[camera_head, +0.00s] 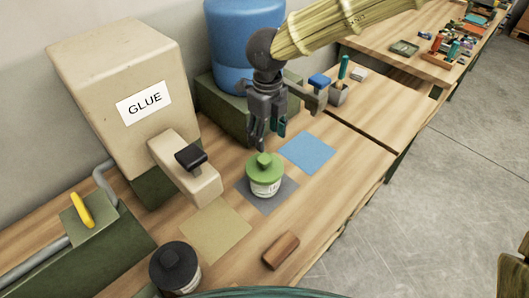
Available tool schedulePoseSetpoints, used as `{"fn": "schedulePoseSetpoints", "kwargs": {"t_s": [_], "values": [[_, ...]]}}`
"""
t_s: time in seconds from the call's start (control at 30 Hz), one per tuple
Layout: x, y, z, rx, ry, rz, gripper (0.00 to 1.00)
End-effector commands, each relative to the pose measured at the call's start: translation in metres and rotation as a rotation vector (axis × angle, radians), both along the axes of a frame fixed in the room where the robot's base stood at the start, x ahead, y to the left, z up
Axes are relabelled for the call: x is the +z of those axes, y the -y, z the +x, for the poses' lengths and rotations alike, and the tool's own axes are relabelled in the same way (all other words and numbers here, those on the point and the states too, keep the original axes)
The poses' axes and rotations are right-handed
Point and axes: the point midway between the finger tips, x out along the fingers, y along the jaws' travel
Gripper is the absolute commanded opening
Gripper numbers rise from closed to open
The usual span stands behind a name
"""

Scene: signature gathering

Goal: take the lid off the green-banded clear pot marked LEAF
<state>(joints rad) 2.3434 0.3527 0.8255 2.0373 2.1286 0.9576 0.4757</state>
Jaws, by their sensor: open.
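A pot with a green knobbed lid (265,163) stands upright on a grey mat on the workbench. Its body (266,187) is pale with a label that is too small to read. The lid sits on the pot. My gripper (271,142) points down just above and slightly behind the lid's knob. Its dark fingers are spread and hold nothing. I cannot tell whether a fingertip touches the knob.
A beige GLUE machine (122,105) stands on the left. A dark-lidded jar (175,268) and a brown block (281,251) are in front. Blue (307,152) and tan (215,229) mats lie beside the pot. A blue tank (235,45) stands behind my gripper.

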Motion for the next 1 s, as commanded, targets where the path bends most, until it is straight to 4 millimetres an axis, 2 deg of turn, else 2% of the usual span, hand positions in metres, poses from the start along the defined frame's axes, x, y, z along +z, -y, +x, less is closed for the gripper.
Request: {"fn": "schedulePoseSetpoints", "kwargs": {"t_s": [0.17,0.47,0.8,1.0], "values": [[-0.019,0.001,-0.009,0.001,0.006,-0.002,0.56],[-0.048,-0.002,0.012,0.003,-0.013,-0.002,0.56],[-0.088,-0.007,0.008,0.004,-0.012,-0.003,0.56],[-0.097,-0.007,0.012,0.003,-0.013,-0.002,0.56]]}}
